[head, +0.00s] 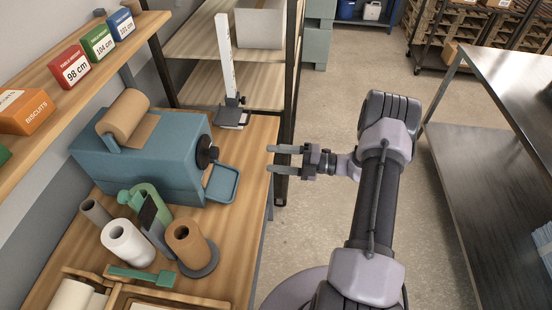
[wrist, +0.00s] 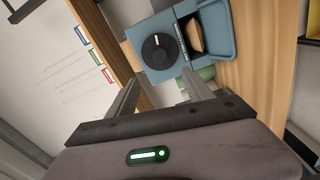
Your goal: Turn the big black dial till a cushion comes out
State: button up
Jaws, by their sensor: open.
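The blue machine (head: 160,160) stands on the wooden bench with a brown paper roll (head: 122,115) on top. Its big black dial (head: 207,152) faces my gripper; it also shows in the wrist view (wrist: 157,55) with a white mark near its upper edge. Beside the dial is an opening with brown paper (wrist: 195,35) showing in it. A blue tray (head: 222,184) sits below the opening, and I see no cushion lying in it. My gripper (head: 271,158) is open and empty, to the right of the dial, pointing at it and apart from it.
A tape dispenser (head: 147,207), a white roll (head: 128,243) and a brown roll (head: 188,245) crowd the near bench. An upright white gauge (head: 227,60) stands behind the machine. A dark post (head: 289,100) rises close behind my gripper.

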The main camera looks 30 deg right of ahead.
jog(key=b, duration=0.1)
jog(key=n+b, duration=2)
send_near(218, 154)
jog(key=x, duration=0.9)
jog(key=shift+w+a, duration=0.1)
jog(key=shift+a, duration=0.1)
grip_shut()
jog(key=shift+r, duration=0.1)
